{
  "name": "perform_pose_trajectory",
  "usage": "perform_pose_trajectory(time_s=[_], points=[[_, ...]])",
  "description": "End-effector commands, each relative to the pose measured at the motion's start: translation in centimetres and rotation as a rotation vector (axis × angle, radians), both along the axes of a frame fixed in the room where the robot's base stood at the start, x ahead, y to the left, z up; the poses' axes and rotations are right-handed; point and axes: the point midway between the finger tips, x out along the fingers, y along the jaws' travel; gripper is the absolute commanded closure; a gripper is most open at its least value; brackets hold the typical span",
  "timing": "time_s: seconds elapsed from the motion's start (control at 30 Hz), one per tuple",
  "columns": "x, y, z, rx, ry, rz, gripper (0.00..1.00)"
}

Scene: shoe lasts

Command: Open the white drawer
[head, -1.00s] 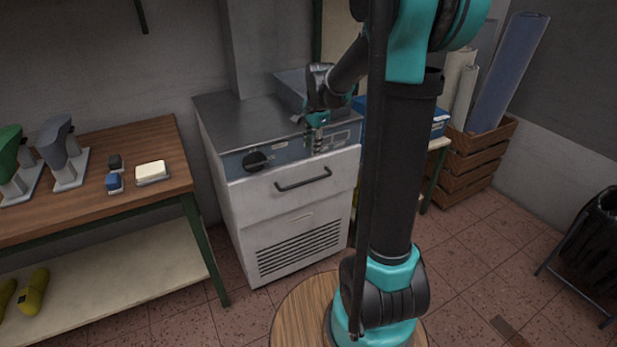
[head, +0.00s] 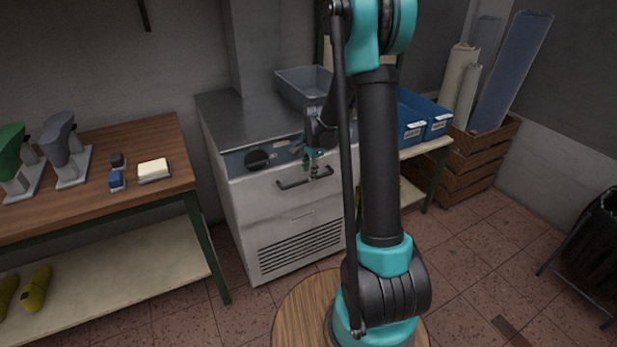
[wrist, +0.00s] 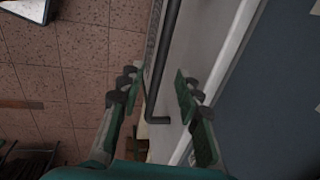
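The white drawer (head: 258,198) is in the front of a white cabinet with a metal top, below a blue-grey control panel. It looks shut. Its dark bar handle (head: 290,184) runs across the drawer's upper front. My gripper (head: 313,172) is at the right part of the handle in the head view. In the wrist view, my gripper (wrist: 155,95) is open, with its two fingers apart. The handle (wrist: 164,60) passes between the fingers in that view, nearer the left finger, and its bent end shows between them. I cannot tell whether a finger touches it.
A grey bin (head: 300,86) stands on the cabinet top. A black knob (head: 257,159) sticks out of the panel. A wooden workbench (head: 140,197) stands at left, and blue boxes (head: 412,122) stand at right. The tiled floor (head: 480,240) at right is mostly clear.

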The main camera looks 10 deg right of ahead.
Motion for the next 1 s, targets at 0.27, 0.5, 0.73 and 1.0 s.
perform_pose_trajectory(time_s=[0.27, 0.5, 0.73, 1.0], points=[[0.5, 0.2, -2.8, 0.0, 0.0, 0.0, 0.66], [0.6, 0.2, -3.3, 0.0, 0.0, 0.0, 0.66], [0.6, 0.2, -3.3, 0.0, 0.0, 0.0, 0.76], [0.6, 0.2, -3.2, 0.0, 0.0, 0.0, 1.0]])
